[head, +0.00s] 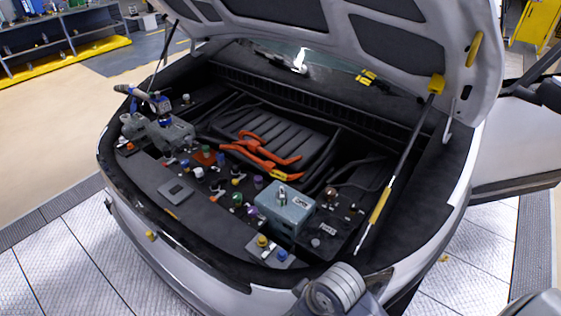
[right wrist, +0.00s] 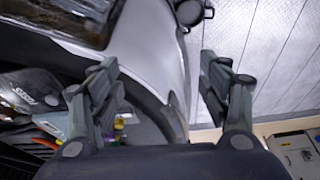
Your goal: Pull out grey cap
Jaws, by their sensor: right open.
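A small silver-grey cap or fitting (head: 283,193) stands upright on the light blue-grey box (head: 285,212) in the front of the open bay. A small round grey piece (head: 315,242) lies to the right of that box; I cannot tell which of these is the grey cap. In the right wrist view my right gripper (right wrist: 160,65) has its two fingers spread wide, with nothing between them. It hangs by the car's pale body edge, clear of the caps. In the head view part of my right arm (head: 338,290) shows at the bottom. My left gripper is not in view.
Several coloured caps, a green one (head: 237,199) and a yellow one (head: 262,241) among them, crowd the front. Orange cables (head: 265,152) cross the middle. The raised hood (head: 395,45) and its strut (head: 400,150) bound the right.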

